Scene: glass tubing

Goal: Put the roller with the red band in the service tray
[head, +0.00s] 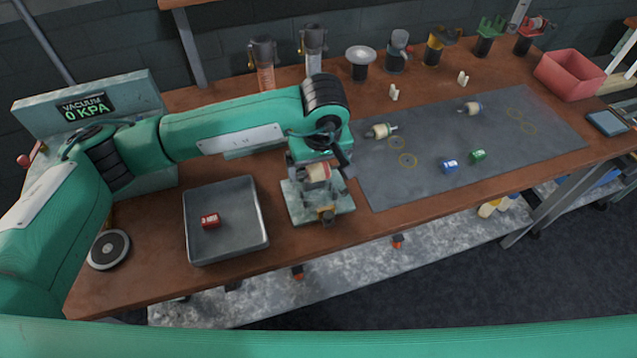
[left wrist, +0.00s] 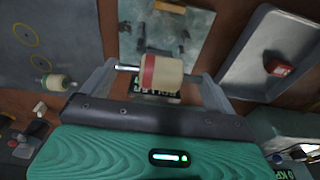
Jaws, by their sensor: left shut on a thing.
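The roller with the red band (left wrist: 162,72) is a cream cylinder with a red ring near one end and a metal axle. In the left wrist view it sits between the fingers of my left gripper (left wrist: 155,80), which is shut on it. In the head view my left gripper (head: 318,168) is above a pale metal fixture (head: 300,210), with the roller (head: 317,173) partly hidden by the gripper. The grey service tray (head: 193,222) lies left of the fixture and holds a small red block (head: 210,221). The tray also shows in the left wrist view (left wrist: 232,72). My right gripper is not in view.
A vacuum gauge box (head: 140,95) stands at the back left. A round dark disc (head: 108,250) lies left of the tray.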

